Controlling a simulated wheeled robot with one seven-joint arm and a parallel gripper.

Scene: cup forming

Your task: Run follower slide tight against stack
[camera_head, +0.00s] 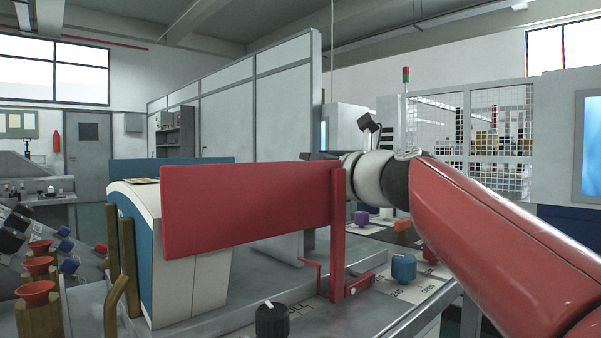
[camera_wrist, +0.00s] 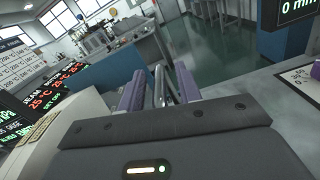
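My gripper (camera_wrist: 158,86) points away from the wrist camera, with its two purple fingers apart. Thin metal bars (camera_wrist: 161,88) show between the fingers; I cannot tell whether the fingers touch them. In the head view my wrist reaches left behind a red panel (camera_head: 245,210), which hides the fingertips. The panel is held at its right end by a red upright (camera_head: 337,240). Behind it stands a white and blue machine housing (camera_head: 190,270). I cannot make out with certainty the follower slide or the stack.
A display reading 0 mm (camera_wrist: 298,8) is at the wrist view's upper right. Green floor (camera_wrist: 215,60) lies beyond.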

